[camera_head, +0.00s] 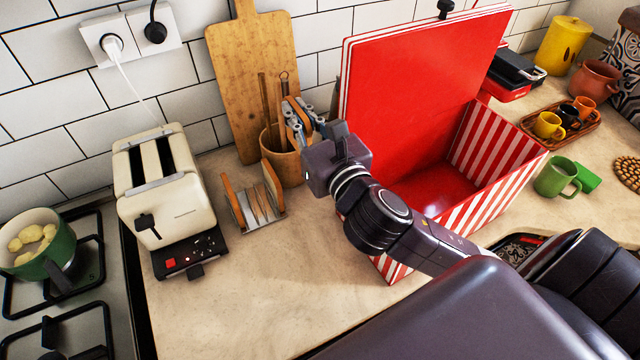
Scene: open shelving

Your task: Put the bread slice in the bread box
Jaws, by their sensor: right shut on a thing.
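The bread box (492,205) is red with white stripes, and its red lid (415,90) stands open against the back. Its inside looks empty where I see it. My right gripper (296,122) is left of the box, above the counter and in front of the utensil pot. It is shut on a thin brown piece, seen nearly edge-on, which looks like a bread slice (293,104); the fingers hide much of it. A toast rack (262,221) below holds brown slices (231,203) at its sides. My left gripper is out of view.
A cream toaster (185,205) stands left of the rack. A cutting board (250,60) and utensil pot (285,165) stand at the wall. A green mug (552,178) and a tray of cups (592,122) are right of the box.

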